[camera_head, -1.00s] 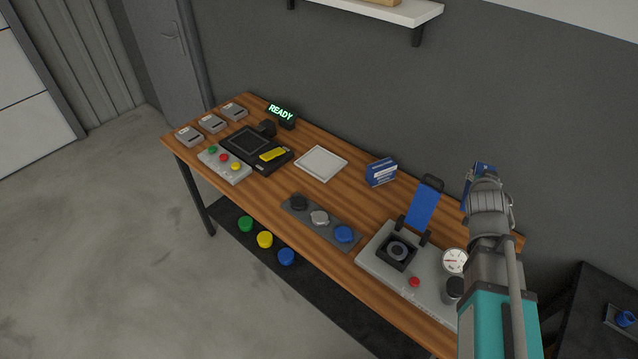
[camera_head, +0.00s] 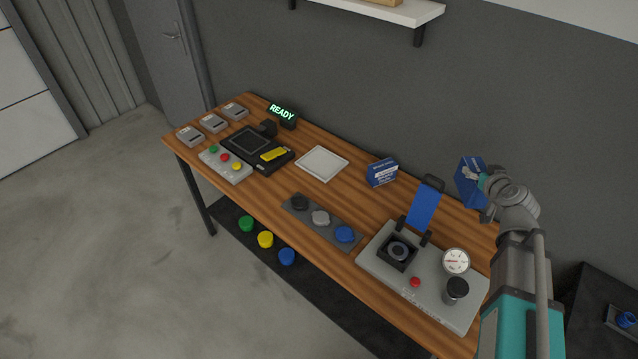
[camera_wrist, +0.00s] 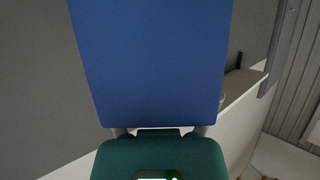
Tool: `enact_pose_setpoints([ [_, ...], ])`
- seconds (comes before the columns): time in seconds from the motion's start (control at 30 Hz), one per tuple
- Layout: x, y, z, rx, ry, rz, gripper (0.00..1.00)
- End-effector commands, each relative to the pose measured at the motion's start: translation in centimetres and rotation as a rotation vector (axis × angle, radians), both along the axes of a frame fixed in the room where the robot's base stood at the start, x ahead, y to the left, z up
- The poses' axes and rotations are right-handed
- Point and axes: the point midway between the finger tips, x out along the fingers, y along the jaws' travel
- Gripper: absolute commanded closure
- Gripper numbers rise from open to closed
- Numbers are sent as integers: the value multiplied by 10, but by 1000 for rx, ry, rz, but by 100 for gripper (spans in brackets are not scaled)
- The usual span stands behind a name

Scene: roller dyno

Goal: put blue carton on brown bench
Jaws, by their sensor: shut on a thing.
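A blue carton (camera_head: 470,182) is held by my gripper (camera_head: 485,184) above the right back part of the brown bench (camera_head: 345,233). In the wrist view the blue carton (camera_wrist: 150,62) fills the middle, and the gripper (camera_wrist: 160,133) is shut on its near end. A second blue carton (camera_head: 382,172) with white print stands on the bench toward the back.
A grey fixture (camera_head: 425,285) with a raised blue flap (camera_head: 423,207) and a gauge stands on the bench near my arm. A white tray (camera_head: 321,163) lies left of the second carton. A button strip (camera_head: 321,222) is at the front. Bare wood shows between them.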

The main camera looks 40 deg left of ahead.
Motion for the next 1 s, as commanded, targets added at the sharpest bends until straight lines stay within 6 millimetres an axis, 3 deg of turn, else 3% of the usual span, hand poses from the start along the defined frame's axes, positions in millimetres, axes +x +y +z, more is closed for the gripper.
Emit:
enact_pose_setpoints([
  [0.5,20,28,1,6,-4,555,83],
  [1.0,23,40,1,4,-5,805,83],
])
